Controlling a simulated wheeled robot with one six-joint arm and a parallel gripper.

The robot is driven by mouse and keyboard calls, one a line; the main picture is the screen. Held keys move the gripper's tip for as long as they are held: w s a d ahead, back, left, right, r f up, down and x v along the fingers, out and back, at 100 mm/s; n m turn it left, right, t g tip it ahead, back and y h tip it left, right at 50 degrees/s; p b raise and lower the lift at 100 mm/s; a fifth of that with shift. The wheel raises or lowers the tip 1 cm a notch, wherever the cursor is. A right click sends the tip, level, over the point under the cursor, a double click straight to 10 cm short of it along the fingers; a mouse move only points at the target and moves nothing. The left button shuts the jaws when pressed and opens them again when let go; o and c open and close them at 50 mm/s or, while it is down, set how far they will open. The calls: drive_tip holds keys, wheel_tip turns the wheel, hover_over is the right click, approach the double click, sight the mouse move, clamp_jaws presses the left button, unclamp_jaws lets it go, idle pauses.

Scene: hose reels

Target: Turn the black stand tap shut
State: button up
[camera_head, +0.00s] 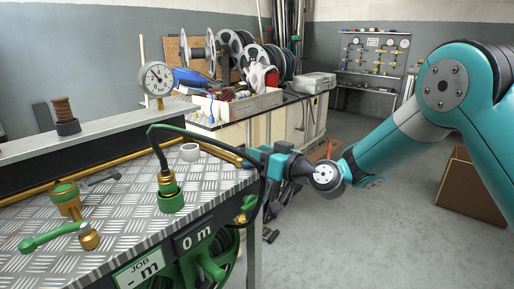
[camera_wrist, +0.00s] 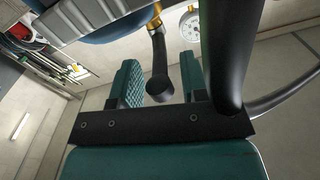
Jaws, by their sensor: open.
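In the wrist view a black rounded handle (camera_wrist: 160,75) joined to a brass fitting (camera_wrist: 154,22) shows in the gap between my jaws; I take it for the black stand tap. My gripper (camera_wrist: 161,82) is open, with teal pads on either side of the handle; contact cannot be made out. In the head view my gripper (camera_head: 262,157) is at the right end of the bench, and the tap there is not clear behind it. A dark grey lever (camera_head: 103,177) lies farther left on the bench; I cannot tell whether it belongs to that tap.
A black hose (camera_head: 215,138) loops from a green-and-brass fitting (camera_head: 170,190) to beside my gripper. A brass tap with a green lever (camera_head: 52,236) and a gauge (camera_head: 156,78) are left. A green reel (camera_head: 205,265) sits below. Floor to the right is mostly clear.

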drive_tip(key=shift+w+a, duration=0.35)
drive_tip(key=shift+a, duration=0.1)
